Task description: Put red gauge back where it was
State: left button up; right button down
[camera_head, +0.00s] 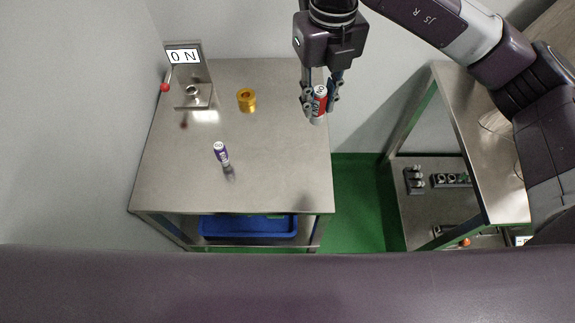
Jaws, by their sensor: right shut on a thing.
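The red gauge (319,104) is a small red cylinder with a pale top and white lettering. My right gripper (320,100) comes down from the top of the picture and is shut on the red gauge. It holds the gauge roughly upright, in front of the right edge of the left steel table (285,150) as seen from above. How high it is above the table I cannot tell exactly. My left gripper is not in view.
A purple gauge (221,153) and a brass cylinder (246,100) stand on the left table. Behind them is a metal stand with a display (184,57) and a red-knobbed lever (165,87). A blue tray (249,226) sits below. A second table (490,180) stands right, past green floor (358,205).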

jog(key=a+m+b, duration=0.1)
jog(key=a+m, duration=0.5)
jog(key=m, duration=0.7)
jog(key=f+p, duration=0.1)
jog(key=f, duration=0.5)
jog(key=f+p, duration=0.1)
jog(key=f, duration=0.6)
jog(key=w+f+p, duration=0.1)
jog(key=f, duration=0.6)
jog(key=shift+f, duration=0.15)
jog(key=c, duration=1.7)
grip_release()
jog(key=shift+d, duration=0.1)
